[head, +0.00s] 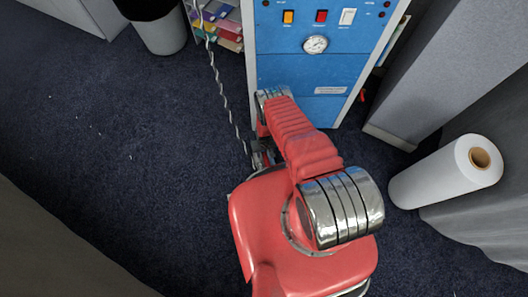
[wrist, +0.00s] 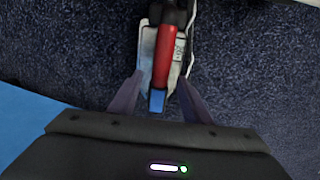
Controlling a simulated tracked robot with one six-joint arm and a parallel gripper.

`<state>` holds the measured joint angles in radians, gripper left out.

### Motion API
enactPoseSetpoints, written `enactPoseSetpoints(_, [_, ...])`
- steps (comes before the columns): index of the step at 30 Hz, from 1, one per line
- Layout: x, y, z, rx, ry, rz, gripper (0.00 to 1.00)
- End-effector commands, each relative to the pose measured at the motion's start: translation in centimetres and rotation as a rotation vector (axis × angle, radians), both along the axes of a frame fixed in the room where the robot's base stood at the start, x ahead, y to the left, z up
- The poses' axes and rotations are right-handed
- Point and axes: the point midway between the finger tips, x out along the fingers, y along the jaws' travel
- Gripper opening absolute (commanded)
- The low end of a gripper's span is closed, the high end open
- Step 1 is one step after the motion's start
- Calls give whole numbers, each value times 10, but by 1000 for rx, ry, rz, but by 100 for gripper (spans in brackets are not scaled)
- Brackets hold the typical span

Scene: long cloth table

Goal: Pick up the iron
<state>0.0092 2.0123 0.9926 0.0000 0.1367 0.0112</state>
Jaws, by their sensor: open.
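In the wrist view, what looks like the iron shows a red, bar-like handle (wrist: 165,52) with a blue end (wrist: 157,101), over a pale grey body with a small dark-marked label. My gripper (wrist: 160,78) is open. Its two dark fingers stand on either side of the handle, one left and one right, and I see no clear contact. In the head view, my red arm hides most of this spot, and I cannot make out the iron there.
A pale coiled cord (head: 226,100) hangs beside the blue panel (head: 307,70) with switches and a gauge. A white roll (head: 440,172) lies at right by a grey partition (head: 432,75). A bin (head: 163,33) stands at upper left.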

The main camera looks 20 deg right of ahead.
Motion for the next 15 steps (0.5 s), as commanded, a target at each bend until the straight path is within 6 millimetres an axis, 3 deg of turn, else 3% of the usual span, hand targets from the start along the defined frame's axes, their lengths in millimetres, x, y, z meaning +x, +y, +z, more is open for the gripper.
enactPoseSetpoints(6, [0, 0, -12, 0, 0, 0, 44])
enactPoseSetpoints(15, [0, 0, -13, 0, 0, 0, 44])
